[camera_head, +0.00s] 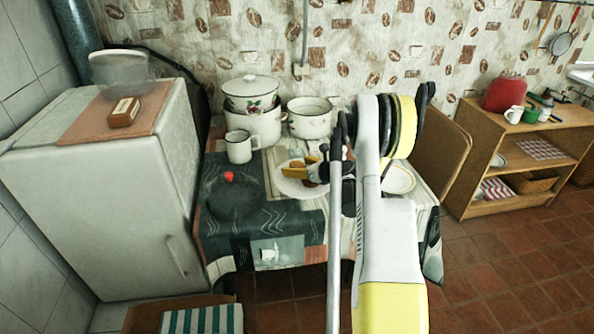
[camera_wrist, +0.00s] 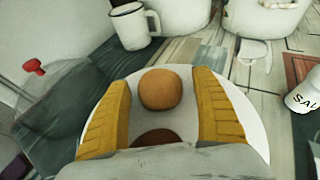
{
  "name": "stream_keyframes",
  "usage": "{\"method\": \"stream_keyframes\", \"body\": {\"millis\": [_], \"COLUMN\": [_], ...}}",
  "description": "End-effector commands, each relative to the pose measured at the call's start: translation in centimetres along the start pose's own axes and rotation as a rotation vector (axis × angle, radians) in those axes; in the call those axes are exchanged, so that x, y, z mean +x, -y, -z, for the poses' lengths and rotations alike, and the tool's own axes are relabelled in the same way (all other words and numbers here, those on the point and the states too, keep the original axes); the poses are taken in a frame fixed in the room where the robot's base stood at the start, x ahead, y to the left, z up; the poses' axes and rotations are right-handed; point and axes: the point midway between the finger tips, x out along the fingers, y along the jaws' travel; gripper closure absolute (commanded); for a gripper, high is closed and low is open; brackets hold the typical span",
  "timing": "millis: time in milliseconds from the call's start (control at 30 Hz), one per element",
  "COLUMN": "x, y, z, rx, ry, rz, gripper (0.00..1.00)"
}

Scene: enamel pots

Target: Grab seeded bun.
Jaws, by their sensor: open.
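A round tan bun (camera_wrist: 160,89) lies on a white plate (camera_wrist: 253,128) in the wrist view; seeds on it are too small to make out. A darker brown round item (camera_wrist: 158,139) lies nearer my wrist, partly hidden by my gripper. My gripper (camera_wrist: 160,76) is open, its yellow fingers apart on the left and right of the tan bun, with gaps on both sides. I cannot tell how far down the fingers reach. In the head view the gripper (camera_head: 304,167) is over the plate (camera_head: 288,187) on the table, and my arm hides part of the area.
A white mug (camera_head: 240,147) and white enamel pots (camera_head: 309,120) stand behind the plate. A dark transparent lid-like object with a red knob (camera_head: 229,177) is at left. A white shaker (camera_wrist: 304,96) stands right of the plate in the wrist view. The table front (camera_head: 300,225) is mostly clear.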

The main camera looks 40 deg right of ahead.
Motion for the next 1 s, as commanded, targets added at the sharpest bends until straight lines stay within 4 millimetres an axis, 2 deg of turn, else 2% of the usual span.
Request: {"method": "stream_keyframes", "body": {"millis": [167, 300, 333, 767, 867, 1000], "x": [0.0, 0.0, 0.0, -0.3, -0.7, -1.7], "y": [0.0, 0.0, 0.0, 0.0, 0.0, 0.0], "z": [-0.1, -0.1, -0.1, -0.7, -1.7, -4.1], "rx": [0.000, 0.001, 0.001, 0.001, 0.001, 0.001], "ry": [0.000, 0.000, 0.000, 0.001, 0.001, 0.001], "rz": [0.000, 0.000, 0.000, 0.000, 0.000, 0.000], "gripper": [0.24, 0.66, 0.68, 0.68, 0.68, 0.68]}}
